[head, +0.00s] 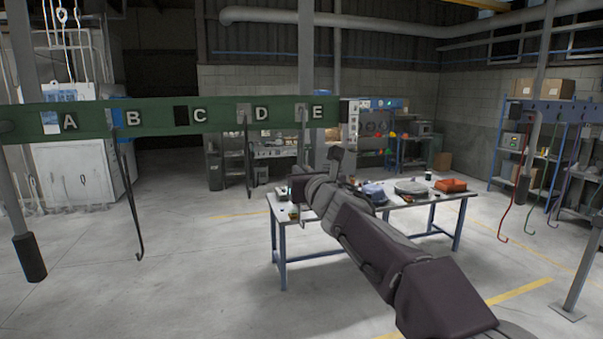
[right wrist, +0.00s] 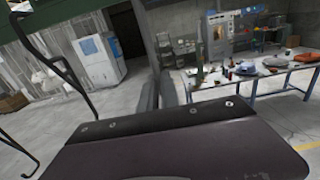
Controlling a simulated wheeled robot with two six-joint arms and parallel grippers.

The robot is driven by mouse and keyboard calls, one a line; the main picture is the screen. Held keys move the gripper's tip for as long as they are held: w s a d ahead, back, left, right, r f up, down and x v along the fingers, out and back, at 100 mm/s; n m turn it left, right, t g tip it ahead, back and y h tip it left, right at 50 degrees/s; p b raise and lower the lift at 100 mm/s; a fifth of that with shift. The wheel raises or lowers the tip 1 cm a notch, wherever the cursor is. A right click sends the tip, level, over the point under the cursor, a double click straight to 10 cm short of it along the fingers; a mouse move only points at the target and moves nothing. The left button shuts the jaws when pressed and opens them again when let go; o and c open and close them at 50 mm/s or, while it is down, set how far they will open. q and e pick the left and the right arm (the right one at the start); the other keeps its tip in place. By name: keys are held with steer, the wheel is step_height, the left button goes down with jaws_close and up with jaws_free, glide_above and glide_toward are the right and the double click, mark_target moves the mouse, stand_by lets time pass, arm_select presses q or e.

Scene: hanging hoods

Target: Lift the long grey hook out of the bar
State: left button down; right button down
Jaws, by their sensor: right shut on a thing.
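The green bar (head: 90,118) spans the left half of the head view, with positions lettered A to E. A slim grey hook (head: 304,118) hangs at E, its top still at the bar and its lower part hidden behind my right arm. My right gripper (head: 297,192) is shut on this hook's shank below the bar. In the right wrist view, the fingers (right wrist: 158,92) stand close together at the shank, and the hook's lower end is not visible. My left gripper is not in view.
A long dark hook (head: 132,190) hangs at B and another dark hook (head: 248,160) at D. Behind my right arm stands a blue-legged table (head: 325,252) with an orange item (head: 450,185) on it. A blue bar (head: 570,112) with coloured hooks is at the right. Open floor lies at front left.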

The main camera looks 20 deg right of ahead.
steer(key=shift+s, duration=0.1)
steer(key=shift+s, duration=1.7)
